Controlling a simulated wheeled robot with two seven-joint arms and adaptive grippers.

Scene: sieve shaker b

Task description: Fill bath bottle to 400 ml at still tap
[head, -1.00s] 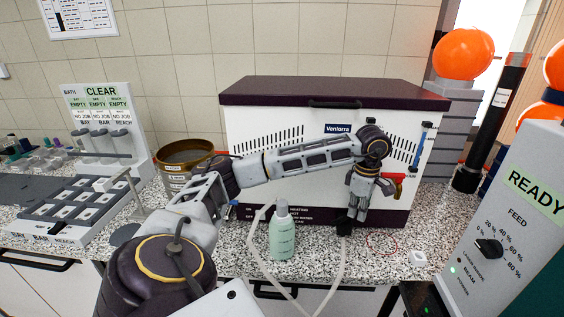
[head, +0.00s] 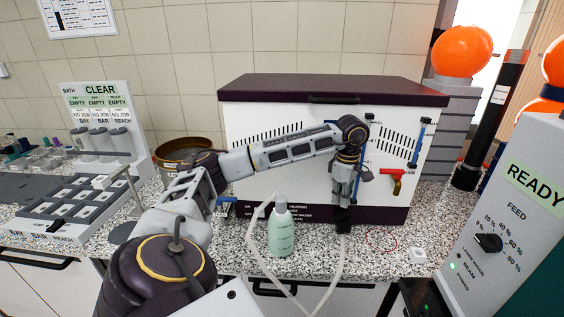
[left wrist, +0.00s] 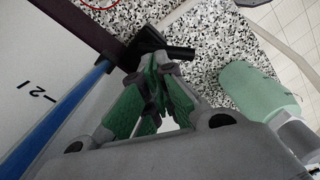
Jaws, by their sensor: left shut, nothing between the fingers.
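A black tap (head: 343,225) sits low at the still's front, right of the bottle. It also shows in the left wrist view (left wrist: 152,46). My left gripper (head: 343,206) points down at the tap, shut and empty. Its green-padded fingers are close to it; I cannot tell if they touch.
A red valve (head: 395,181) and blue gauge (head: 417,143) are on the still's right front. A pale tube (head: 290,290) loops over the counter edge near the bottle. A brown pot (head: 185,153) stands left, a feed control box (head: 500,235) right. A small white block (head: 417,255) lies on the counter.

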